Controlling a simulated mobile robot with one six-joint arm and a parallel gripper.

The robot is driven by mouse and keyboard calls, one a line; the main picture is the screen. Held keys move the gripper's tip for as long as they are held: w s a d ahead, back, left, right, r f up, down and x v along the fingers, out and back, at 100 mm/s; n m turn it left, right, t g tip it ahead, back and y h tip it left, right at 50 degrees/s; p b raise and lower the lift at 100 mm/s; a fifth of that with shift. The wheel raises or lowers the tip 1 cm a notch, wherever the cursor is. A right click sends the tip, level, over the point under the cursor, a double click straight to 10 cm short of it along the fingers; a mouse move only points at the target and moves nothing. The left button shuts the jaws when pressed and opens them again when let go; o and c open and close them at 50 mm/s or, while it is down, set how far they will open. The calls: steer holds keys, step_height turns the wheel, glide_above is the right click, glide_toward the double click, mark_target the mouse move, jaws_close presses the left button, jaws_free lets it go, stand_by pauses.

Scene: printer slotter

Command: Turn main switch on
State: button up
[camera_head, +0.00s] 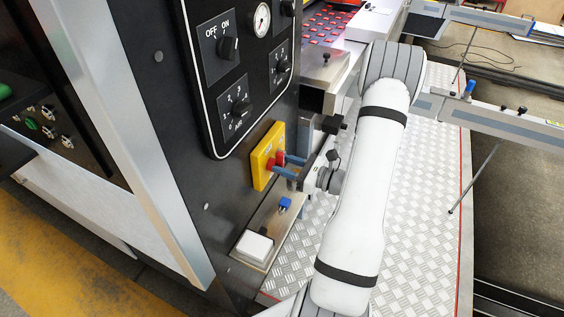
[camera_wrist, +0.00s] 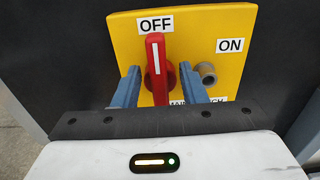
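The main switch is a red rotary handle (camera_wrist: 156,66) on a yellow plate (camera_wrist: 195,18) fixed to the dark machine panel. In the wrist view the handle stands upright, with its white mark pointing to the OFF label; the ON label is at the upper right. My gripper (camera_wrist: 160,88) has its two blue fingers apart, one on each side of the handle, with gaps visible between. In the head view my gripper (camera_head: 282,166) reaches the yellow plate (camera_head: 264,157) from the right, with the red handle (camera_head: 276,160) at its fingertips. The plate's lower label is partly hidden.
Above the plate is a black control panel (camera_head: 205,75) with several knobs and a gauge (camera_head: 261,20). Below my gripper a small metal shelf carries a white block (camera_head: 254,246) and a blue part (camera_head: 285,204). A checkered metal floor (camera_head: 420,190) lies to the right.

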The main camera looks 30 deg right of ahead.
steer(key=shift+x, duration=0.8)
steer(key=shift+c, duration=0.6)
